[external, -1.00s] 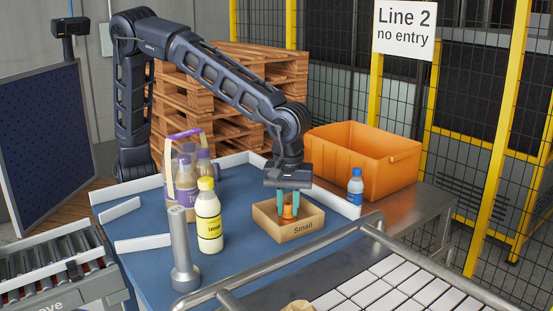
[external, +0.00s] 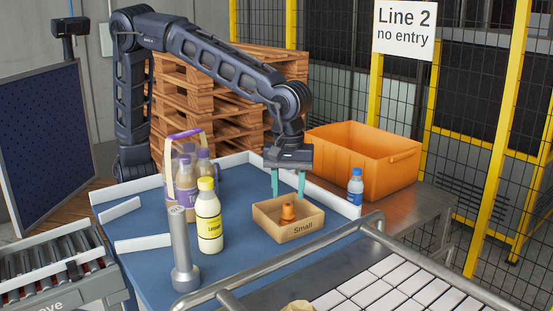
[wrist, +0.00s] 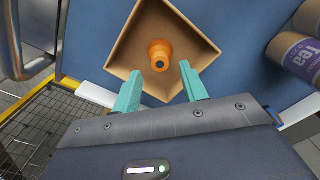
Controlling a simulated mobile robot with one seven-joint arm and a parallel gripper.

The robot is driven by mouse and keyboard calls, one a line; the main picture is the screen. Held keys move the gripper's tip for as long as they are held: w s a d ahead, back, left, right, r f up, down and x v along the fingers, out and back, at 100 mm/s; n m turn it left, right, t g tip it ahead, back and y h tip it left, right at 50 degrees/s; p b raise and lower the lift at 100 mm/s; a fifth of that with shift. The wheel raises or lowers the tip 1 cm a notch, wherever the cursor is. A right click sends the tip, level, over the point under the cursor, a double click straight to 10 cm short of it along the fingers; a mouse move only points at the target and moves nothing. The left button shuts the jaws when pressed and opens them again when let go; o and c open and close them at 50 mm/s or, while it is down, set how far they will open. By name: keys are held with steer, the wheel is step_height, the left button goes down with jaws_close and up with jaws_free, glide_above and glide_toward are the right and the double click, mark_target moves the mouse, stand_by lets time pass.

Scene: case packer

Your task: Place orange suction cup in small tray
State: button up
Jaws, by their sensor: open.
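The orange suction cup (external: 287,212) stands inside the small cardboard tray (external: 301,229), which is labelled "Small" on its front. In the wrist view the suction cup (wrist: 160,54) rests on the floor of the tray (wrist: 196,27), apart from the tray walls on all sides. My gripper (external: 288,192) is open and empty above the tray. In the wrist view its teal fingertips (wrist: 160,78) are spread wide, on the near side of the suction cup and not touching it.
A yellow-capped bottle (external: 208,217) and a pack of purple-labelled bottles (external: 186,180) stand left of the tray on the blue table (external: 240,262). A blue-capped bottle (external: 355,187) and a large orange crate (external: 365,165) are at right. A metal post (external: 181,250) stands in front.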

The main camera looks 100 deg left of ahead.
mark_target(288, 202)
step_height(288, 202, up, 7)
steer(key=s+a+r+m+h, duration=0.1)
steer(key=s+a+m, duration=0.25)
steer(key=a, duration=0.35)
steer(key=s+a+r+m+t, duration=0.1)
steer(key=s+a+m, duration=0.1)
steer(key=s+a, duration=0.4)
steer(key=s+a+r+m+h, duration=0.1)
steer(key=s+a+m, duration=0.15)
steer(key=a, duration=0.55)
steer(key=s+a+f+m+t, duration=0.1)
steer(key=s+a+f+m, duration=0.1)
steer(key=s, duration=0.5)
steer(key=s+a+f+m+t+y, duration=0.1)
steer(key=s+a+f+m, duration=0.2)
steer(key=s, duration=0.4)
steer(key=s+a+f+m+t+y, duration=0.1)
steer(key=s+a+f+m, duration=0.1)
steer(key=s+a+m, duration=0.3)
steer(key=shift+s+a+f+t, duration=0.25)
steer(key=shift+s+a, duration=0.2)
steer(key=shift+s, duration=0.7)
